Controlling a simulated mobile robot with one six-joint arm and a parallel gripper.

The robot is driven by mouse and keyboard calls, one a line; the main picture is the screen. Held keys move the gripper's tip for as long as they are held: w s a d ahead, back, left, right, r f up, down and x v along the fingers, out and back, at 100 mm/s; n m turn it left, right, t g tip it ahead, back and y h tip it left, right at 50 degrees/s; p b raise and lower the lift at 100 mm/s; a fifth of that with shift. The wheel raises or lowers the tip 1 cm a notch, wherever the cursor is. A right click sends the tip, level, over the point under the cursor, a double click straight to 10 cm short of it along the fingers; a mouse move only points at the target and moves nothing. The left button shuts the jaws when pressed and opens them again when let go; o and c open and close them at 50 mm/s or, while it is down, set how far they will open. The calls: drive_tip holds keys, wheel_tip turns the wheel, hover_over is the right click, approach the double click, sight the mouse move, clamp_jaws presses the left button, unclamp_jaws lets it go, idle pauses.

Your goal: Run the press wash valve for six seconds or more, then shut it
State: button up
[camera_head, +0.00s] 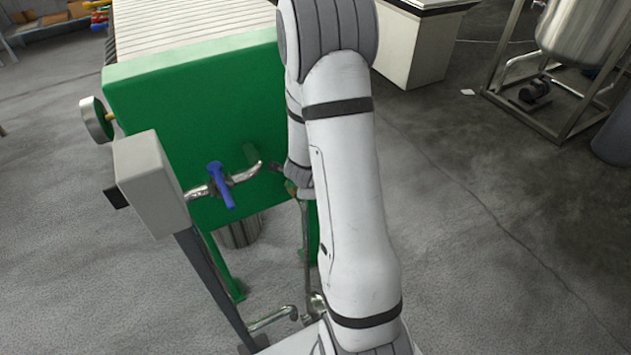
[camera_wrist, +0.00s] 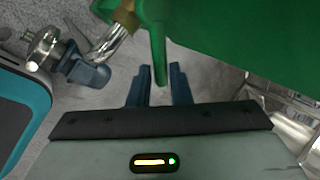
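In the wrist view a green lever (camera_wrist: 158,45) hangs beside a brass fitting (camera_wrist: 126,14) on a shiny pipe. My gripper (camera_wrist: 161,70) has its two dark blue fingers apart, one on each side of the lever's lower end, with small gaps showing. A second valve with a blue handle (camera_head: 221,186) sits on a steel pipe at the press's front in the head view; it also shows in the wrist view (camera_wrist: 90,73). No label tells which is the wash valve. In the head view my arm hides my gripper and most of the brass fitting (camera_head: 291,187).
The green press end plate (camera_head: 200,110) stands close to my arm. A grey box (camera_head: 152,180) on a post is at its left. Low pipework (camera_head: 272,318) is near the floor. A steel tank (camera_head: 585,30) on a frame stands at the far right. The floor between is clear.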

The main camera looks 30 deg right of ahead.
drive_tip(key=o, duration=0.4)
drive_tip(key=shift+c, duration=0.2)
wheel_tip(320, 180, up, 10)
drive_tip(key=p, duration=0.5)
drive_tip(key=shift+p, duration=0.4)
drive_tip(key=shift+c, duration=0.4)
